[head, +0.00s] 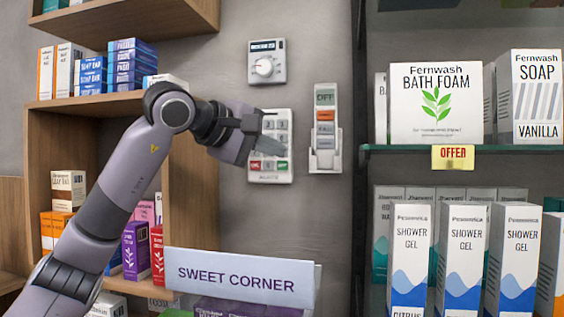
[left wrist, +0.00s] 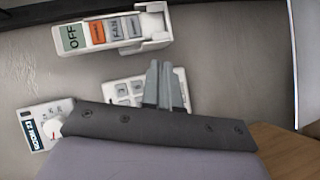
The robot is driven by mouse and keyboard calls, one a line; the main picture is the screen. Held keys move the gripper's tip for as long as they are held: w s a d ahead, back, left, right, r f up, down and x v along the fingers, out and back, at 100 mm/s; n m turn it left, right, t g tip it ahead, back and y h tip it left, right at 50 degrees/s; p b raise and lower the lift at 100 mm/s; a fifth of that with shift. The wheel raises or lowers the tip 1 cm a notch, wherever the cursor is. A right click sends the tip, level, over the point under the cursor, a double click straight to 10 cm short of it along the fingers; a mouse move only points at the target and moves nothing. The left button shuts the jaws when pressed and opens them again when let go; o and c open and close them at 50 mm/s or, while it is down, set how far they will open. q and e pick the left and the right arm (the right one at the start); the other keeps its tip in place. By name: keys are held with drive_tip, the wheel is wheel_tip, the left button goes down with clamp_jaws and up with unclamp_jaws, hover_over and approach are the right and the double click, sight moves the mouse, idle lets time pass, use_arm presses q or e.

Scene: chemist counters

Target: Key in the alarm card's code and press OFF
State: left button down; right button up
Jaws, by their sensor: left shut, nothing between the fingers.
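A white keypad (head: 284,125) is mounted on the grey wall, with grey number keys and a red key (head: 255,165) and a green key (head: 282,165) at its bottom. My left gripper (head: 277,147) is shut and empty, its fingers in front of the keypad, hiding its middle keys. In the left wrist view the shut fingertips (left wrist: 165,68) overlap the keypad (left wrist: 125,90); I cannot tell whether they touch a key. No card with a code can be made out. My right gripper is not in view.
A white holder with a handset (head: 325,128) reading OFF hangs right of the keypad. A dial unit (head: 266,62) is above it. A wooden shelf (head: 190,200) with boxes is at left, a glass shelf (head: 400,150) with boxes at right. A SWEET CORNER sign (head: 240,278) stands below.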

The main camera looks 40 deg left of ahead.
use_arm(q)
drive_tip(key=f+n+g, duration=0.1)
drive_tip(key=s+f+n+y, duration=0.1)
drive_tip(key=n, duration=0.1)
drive_tip(key=s+f+n+g, duration=0.1)
drive_tip(key=shift+f+n+g+y, duration=0.15)
drive_tip(key=shift+n+g+y, duration=0.15)
drive_tip(key=p, duration=0.3)
approach(282, 166)
drive_tip(key=w+d+f, duration=0.2)
drive_tip(key=w+f, duration=0.2)
drive_tip(key=shift+w+a+p, duration=0.2)
drive_tip(key=shift+w+p, duration=0.1)
drive_tip(key=shift+w, duration=0.05)
idle(1.6)
drive_tip(key=shift+w+a+p, duration=0.1)
drive_tip(key=shift+w+p, duration=0.15)
drive_tip(key=shift+p, duration=0.15)
drive_tip(key=shift+w+a, duration=0.1)
